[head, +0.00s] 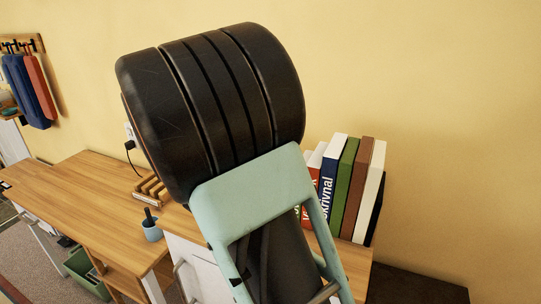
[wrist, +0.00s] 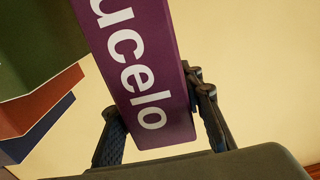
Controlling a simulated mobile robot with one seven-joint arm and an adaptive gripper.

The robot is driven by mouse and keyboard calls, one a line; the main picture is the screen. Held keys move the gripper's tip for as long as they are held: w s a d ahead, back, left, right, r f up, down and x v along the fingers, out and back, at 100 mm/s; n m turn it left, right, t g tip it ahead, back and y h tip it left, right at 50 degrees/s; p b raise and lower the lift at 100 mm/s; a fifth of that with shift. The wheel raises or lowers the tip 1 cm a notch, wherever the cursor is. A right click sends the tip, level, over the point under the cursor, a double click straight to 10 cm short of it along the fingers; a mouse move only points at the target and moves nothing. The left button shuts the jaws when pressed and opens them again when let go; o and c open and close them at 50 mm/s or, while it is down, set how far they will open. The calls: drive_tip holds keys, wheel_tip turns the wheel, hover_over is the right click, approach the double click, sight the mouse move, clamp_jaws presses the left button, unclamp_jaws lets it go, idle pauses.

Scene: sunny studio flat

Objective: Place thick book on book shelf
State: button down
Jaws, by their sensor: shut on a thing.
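A purple book (wrist: 146,75) with white letters reading "ucelo" fills the middle of the wrist view, tilted. My gripper (wrist: 158,128) has a dark finger on each side of it and is shut on it. In the head view my own arm hides the gripper and the held book. A row of upright books (head: 349,187) in red, blue, green, brown, white and black stands behind my arm. The surface under them, a wooden top (head: 356,262), shows only in part. In the wrist view, green, red-brown and blue blocks, likely books (wrist: 38,105), lie left of the purple book.
A wooden desk (head: 95,205) runs to the left, with a blue cup (head: 151,231) and a slatted wooden holder (head: 152,189) on it. A green bin (head: 84,272) is below. Plain yellow wall lies behind the books.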

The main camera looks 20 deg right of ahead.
drive_tip(key=shift+s+d+f, duration=0.1)
drive_tip(key=shift+d+f, duration=0.15)
drive_tip(key=shift+f, duration=0.45)
drive_tip(key=shift+d+f, duration=0.25)
drive_tip(key=shift+f, duration=0.5)
drive_tip(key=shift+s+d+f, duration=0.1)
drive_tip(key=shift+d+f, duration=0.15)
drive_tip(key=shift+f, duration=0.55)
drive_tip(key=c, duration=1.3)
unclamp_jaws()
drive_tip(key=shift+f, duration=0.15)
drive_tip(key=b+v, duration=0.1)
drive_tip(key=v, duration=1.1)
drive_tip(key=shift+r, duration=0.2)
